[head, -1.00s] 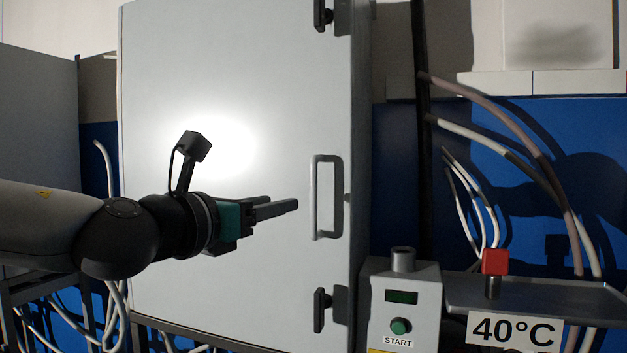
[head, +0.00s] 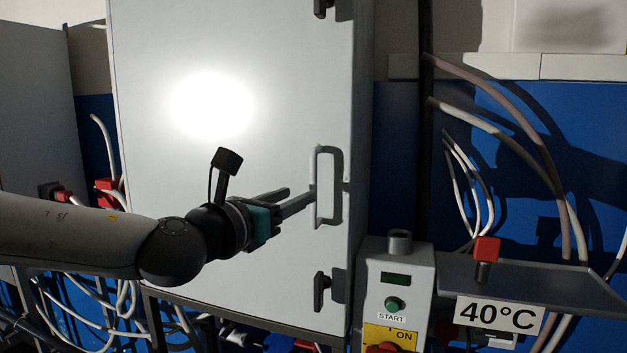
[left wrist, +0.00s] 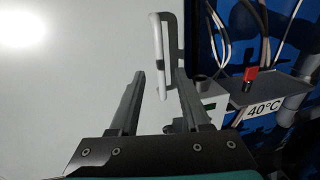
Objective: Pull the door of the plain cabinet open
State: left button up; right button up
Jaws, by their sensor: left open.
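The plain cabinet's door (head: 230,180) is light grey and looks shut in the head view. Its vertical bar handle (head: 318,188) is near the door's right edge, between two dark latches. My left gripper (head: 300,195) is open in front of the door, its fingertips beside the handle; one fingertip overlaps the bar in the picture. In the left wrist view the handle (left wrist: 158,55) shows beyond and between the two open fingers (left wrist: 158,80), nearer the right one. I cannot tell whether a finger touches the handle. My right gripper is not in view.
A grey control box (head: 395,290) with a green START button stands right of the cabinet. A tray (head: 560,285) bears a red-topped part (head: 486,250) and a 40°C sign. Hoses hang at the right and below. The door's front is otherwise clear.

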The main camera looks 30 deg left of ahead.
aim_at(312, 188)
pick_arm(q)
jog(key=shift+w+a, duration=0.15)
jog(key=shift+w, duration=3.5)
grip_shut()
